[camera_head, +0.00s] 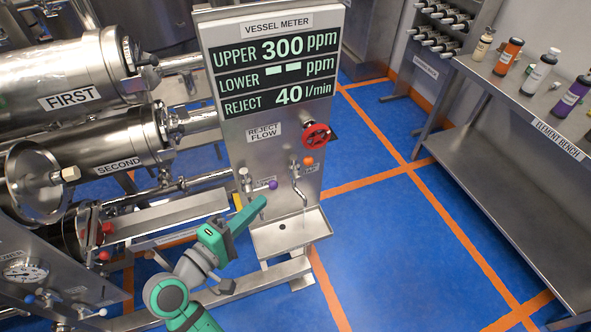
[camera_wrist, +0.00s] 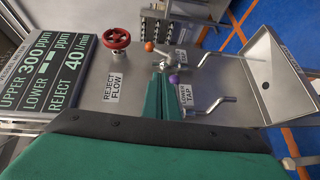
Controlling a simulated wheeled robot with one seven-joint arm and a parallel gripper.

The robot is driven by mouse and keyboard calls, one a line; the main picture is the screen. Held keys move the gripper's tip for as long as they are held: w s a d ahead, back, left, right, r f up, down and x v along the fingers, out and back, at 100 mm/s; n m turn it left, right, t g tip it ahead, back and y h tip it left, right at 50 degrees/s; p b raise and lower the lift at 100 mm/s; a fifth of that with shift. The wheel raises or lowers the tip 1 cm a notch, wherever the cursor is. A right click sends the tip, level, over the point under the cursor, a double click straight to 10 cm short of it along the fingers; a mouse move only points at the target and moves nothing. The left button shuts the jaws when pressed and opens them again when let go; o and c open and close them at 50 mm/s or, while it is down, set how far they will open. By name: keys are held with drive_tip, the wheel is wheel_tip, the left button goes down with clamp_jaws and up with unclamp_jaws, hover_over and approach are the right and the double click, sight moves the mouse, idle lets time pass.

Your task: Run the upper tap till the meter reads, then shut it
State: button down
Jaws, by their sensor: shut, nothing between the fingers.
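The vessel meter (camera_head: 275,65) shows UPPER 300 ppm, dashes for LOWER and REJECT 40 l/min. The upper tap's orange knob (camera_head: 308,161) is on the panel below the red wheel, and it also shows in the wrist view (camera_wrist: 149,46). Its bent spout (camera_head: 297,185) hangs over the steel basin (camera_head: 268,242). I cannot clearly tell whether water runs from it. The lower tap has a purple knob (camera_head: 273,185), lower and to the left. My gripper (camera_head: 262,203) is shut and empty. In the wrist view its fingertips (camera_wrist: 160,72) are near the purple knob, below the orange one.
A red wheel (camera_head: 316,137) labelled REJECT FLOW sticks out above the taps. Steel vessels marked FIRST (camera_head: 70,78) and SECOND (camera_head: 115,142) lie at left. The element bench (camera_head: 500,85) with bottles stands at right. Blue floor (camera_head: 400,230) between is clear.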

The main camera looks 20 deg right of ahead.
sight(305, 164)
drive_tip(key=w+d+r+m+g+h, duration=0.1)
drive_tip(key=w+d, duration=0.5)
drive_tip(key=d, duration=0.6)
drive_tip(key=shift+w+r, duration=0.15)
drive_tip(key=shift+r, duration=0.2)
